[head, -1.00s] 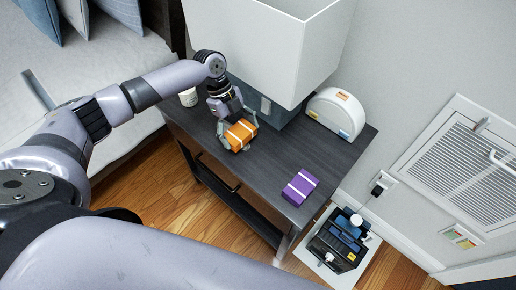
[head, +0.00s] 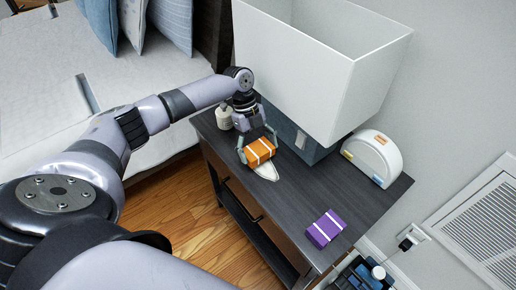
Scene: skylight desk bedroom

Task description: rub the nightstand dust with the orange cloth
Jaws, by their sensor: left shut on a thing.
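The orange cloth (head: 261,151), a folded block with white stripes, is on or just above the dark nightstand (head: 290,215), left of its middle. My left gripper (head: 258,147) is shut on it from above, with a finger at each side. A pale, pointed patch (head: 284,184), which looks like the dust, shows on the nightstand top just in front of the cloth. The cloth may hide part of it. My right gripper is not in view.
A purple striped cloth (head: 325,228) lies near the front right edge. A large lamp with a white shade (head: 310,65) stands behind the cloth. A white rounded object (head: 373,158) is at the back right, and a small white jar (head: 224,118) at the left.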

